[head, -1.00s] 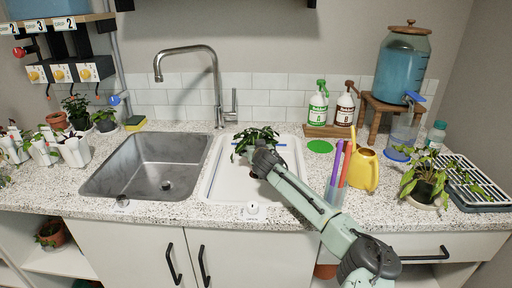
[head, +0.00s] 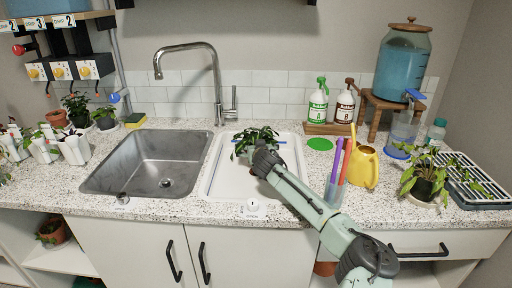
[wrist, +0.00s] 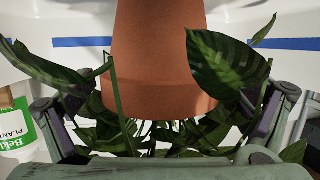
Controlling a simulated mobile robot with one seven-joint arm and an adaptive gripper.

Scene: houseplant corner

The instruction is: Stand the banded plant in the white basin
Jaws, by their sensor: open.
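The banded plant (head: 255,138) is at the white basin (head: 212,178), near its back edge in the head view. My gripper (head: 262,158) is at the plant. In the wrist view my open fingers (wrist: 172,108) are on either side of the pot rim, with leaves crossing them. The pot's base is out of frame, so I cannot tell whether it touches the basin.
A steel sink (head: 150,165) with a tap (head: 215,85) is left of the basin. A cup of coloured sticks (head: 335,190), a yellow watering can (head: 364,168) and another potted plant (head: 425,180) stand to the right. Two bottles (head: 330,105) stand behind.

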